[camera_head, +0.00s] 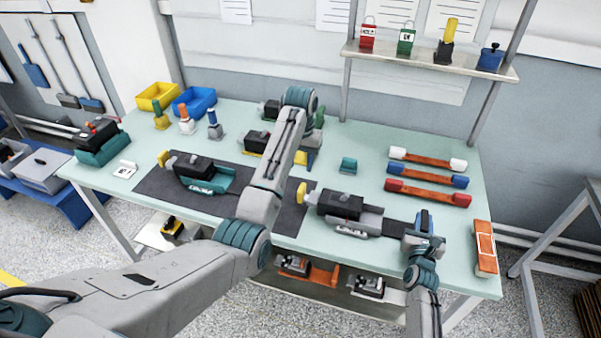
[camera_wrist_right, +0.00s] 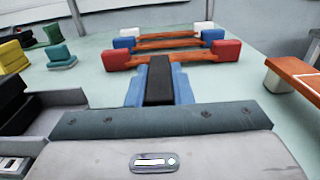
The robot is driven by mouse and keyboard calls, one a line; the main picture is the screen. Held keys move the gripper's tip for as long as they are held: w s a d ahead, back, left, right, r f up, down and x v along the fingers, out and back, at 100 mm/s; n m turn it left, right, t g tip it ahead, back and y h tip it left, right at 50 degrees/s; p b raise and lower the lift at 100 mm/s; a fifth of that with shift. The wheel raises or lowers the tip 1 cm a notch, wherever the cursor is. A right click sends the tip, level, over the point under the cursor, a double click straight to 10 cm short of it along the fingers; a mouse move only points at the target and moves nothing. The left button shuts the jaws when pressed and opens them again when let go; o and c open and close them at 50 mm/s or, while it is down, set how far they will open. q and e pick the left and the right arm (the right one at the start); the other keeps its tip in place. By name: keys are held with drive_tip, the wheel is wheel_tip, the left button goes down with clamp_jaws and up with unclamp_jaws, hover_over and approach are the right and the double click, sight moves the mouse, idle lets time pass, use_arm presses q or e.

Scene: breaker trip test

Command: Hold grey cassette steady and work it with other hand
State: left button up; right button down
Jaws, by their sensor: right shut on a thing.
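The grey cassette (camera_head: 369,219) lies on a dark mat right of the table's middle, with a black block (camera_head: 340,204) and a yellow knob (camera_head: 302,193) at its left end. My right gripper (camera_head: 424,221) is at the cassette's right end, low over the table. In the right wrist view its blue fingers (camera_wrist_right: 158,82) are shut on a black bar; whether the bar belongs to the cassette is unclear. My left arm's wrist (camera_head: 299,98) is raised above the table behind the cassette. The left gripper's fingertips are hidden or hard to make out behind the forearm.
A similar teal-based unit (camera_head: 205,186) lies on the left mat. Several orange bars with coloured ends (camera_head: 428,177) lie at right, beyond the right gripper. An orange-topped block (camera_head: 485,249) stands at the right edge. Yellow (camera_head: 157,93) and blue (camera_head: 195,101) bins sit back left.

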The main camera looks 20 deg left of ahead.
use_arm(q)
drive_tip(key=shift+r, duration=0.35)
use_arm(e)
drive_tip(key=c, duration=1.2)
unclamp_jaws()
drive_tip(key=shift+s, duration=0.1)
